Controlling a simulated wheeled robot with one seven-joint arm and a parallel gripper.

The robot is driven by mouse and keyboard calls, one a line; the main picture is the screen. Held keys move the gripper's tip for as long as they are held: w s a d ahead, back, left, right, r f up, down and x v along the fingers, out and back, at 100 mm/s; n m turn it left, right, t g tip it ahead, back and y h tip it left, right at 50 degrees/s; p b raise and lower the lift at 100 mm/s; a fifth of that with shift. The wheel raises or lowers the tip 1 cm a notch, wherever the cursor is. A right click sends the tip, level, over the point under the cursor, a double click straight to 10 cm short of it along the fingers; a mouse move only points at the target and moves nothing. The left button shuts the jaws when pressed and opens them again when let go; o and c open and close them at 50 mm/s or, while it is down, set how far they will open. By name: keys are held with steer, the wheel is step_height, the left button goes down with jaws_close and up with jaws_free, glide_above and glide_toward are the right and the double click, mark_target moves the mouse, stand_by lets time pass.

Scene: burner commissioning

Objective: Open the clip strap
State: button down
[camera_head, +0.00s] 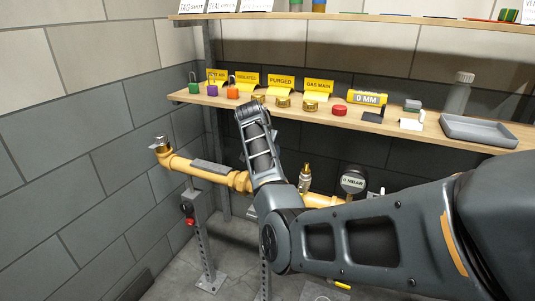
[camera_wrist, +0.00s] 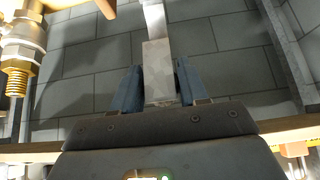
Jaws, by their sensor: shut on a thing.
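My gripper (camera_wrist: 157,72) shows in the wrist view with its two blue-grey fingers on either side of a pale grey flat piece (camera_wrist: 156,50). The fingers are shut on this piece, which looks like the clip strap. It continues as a narrower strip toward the top of the picture. I cannot tell whether its clip is open or fastened. In the head view my arm hides the gripper and the held piece. A grey flat bar (camera_head: 210,168) lies along the yellow gas pipe (camera_head: 177,163) there.
A brass fitting (camera_wrist: 20,55) is close at the left of the wrist view. A gauge (camera_head: 353,182) and brass valve (camera_head: 305,178) stand along the pipe. A wooden shelf (camera_head: 385,127) with padlocks, yellow tags and a grey tray (camera_head: 478,129) runs above. A post (camera_head: 203,240) supports the pipe.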

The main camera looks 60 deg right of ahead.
steer(key=shift+d+r, duration=0.1)
steer(key=shift+d, duration=0.05)
steer(key=c, duration=0.8)
jaws_free()
steer(key=v, duration=0.7)
steer(key=shift+a+r+b, duration=0.2)
steer(key=shift+a+b, duration=0.05)
steer(key=shift+b, duration=0.15)
steer(key=shift+f, duration=0.1)
